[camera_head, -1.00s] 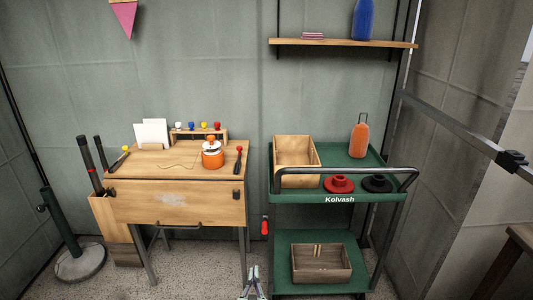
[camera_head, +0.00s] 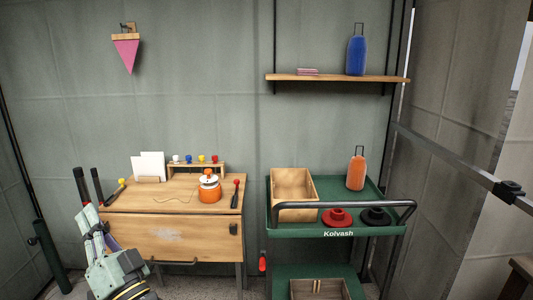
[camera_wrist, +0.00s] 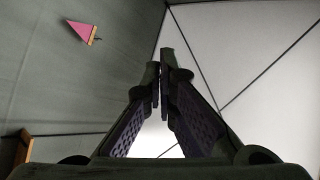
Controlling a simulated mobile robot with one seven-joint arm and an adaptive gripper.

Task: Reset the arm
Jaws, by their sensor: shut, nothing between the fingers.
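My gripper (camera_head: 92,216) is at the lower left in the head view, raised in front of the left side of the wooden desk (camera_head: 165,240) and pointing up. In the wrist view my gripper (camera_wrist: 160,62) has its two fingers together with nothing between them. That view looks up past the fingertips at the wall and the pale ceiling. No object is in contact with the fingers that I can see.
The desk holds an orange pot (camera_head: 209,192), white cards (camera_head: 151,165) and small colored cups. A green cart (camera_head: 300,232) at right carries a wooden box (camera_head: 293,215), an orange bottle (camera_head: 356,173) and red (camera_head: 337,217) and black discs. A shelf (camera_head: 340,78) holds a blue bottle (camera_head: 356,52).

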